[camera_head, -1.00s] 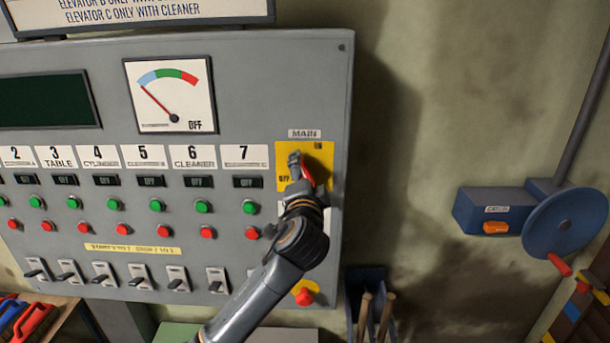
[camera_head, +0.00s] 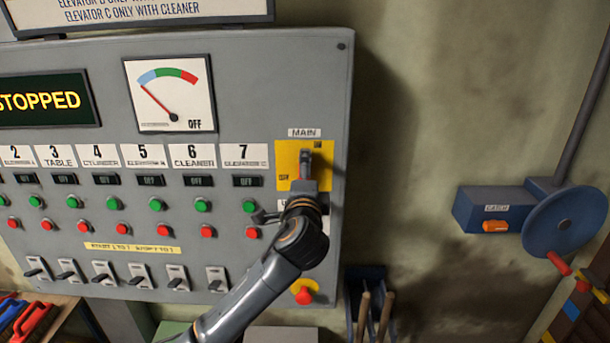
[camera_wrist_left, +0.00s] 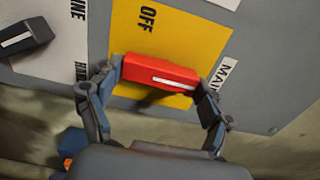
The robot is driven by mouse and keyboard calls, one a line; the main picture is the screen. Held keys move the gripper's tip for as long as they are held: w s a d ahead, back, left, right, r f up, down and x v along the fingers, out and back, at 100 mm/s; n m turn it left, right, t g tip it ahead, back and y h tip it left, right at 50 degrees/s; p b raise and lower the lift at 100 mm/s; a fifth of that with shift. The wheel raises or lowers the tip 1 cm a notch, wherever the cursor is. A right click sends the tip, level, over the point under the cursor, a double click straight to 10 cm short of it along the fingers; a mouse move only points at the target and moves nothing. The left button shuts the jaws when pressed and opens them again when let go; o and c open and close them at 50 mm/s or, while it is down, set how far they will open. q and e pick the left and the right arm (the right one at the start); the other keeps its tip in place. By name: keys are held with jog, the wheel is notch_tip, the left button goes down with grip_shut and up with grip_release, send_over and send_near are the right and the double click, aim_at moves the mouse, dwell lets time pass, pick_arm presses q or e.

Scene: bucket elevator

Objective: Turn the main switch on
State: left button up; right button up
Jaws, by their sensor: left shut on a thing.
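The main switch's yellow plate (camera_head: 287,158) is at the right end of the grey panel, under the MAIN label (camera_head: 304,133). My left gripper (camera_head: 305,165) is in front of it and hides the handle in the head view. In the left wrist view, the red handle (camera_wrist_left: 160,75) sits between the two fingers of my left gripper (camera_wrist_left: 160,82), which is shut on it. The handle's white line runs toward the MAIN label side, and OFF (camera_wrist_left: 148,17) shows on the yellow plate (camera_wrist_left: 185,35). My right gripper is not in view.
The panel's display (camera_head: 45,100) reads STOPPED. A gauge (camera_head: 170,93), rows of green and red buttons, and several toggle switches lie left of the main switch. A red knob (camera_head: 304,296) is below it. A blue catch box (camera_head: 495,209) with a wheel is on the right wall.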

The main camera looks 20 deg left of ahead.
pick_arm(q)
jog(key=o, duration=1.1)
jog(key=shift+s, duration=0.1)
jog(key=v, duration=1.1)
jog(key=shift+s, duration=0.35)
jog(key=shift+d, duration=0.15)
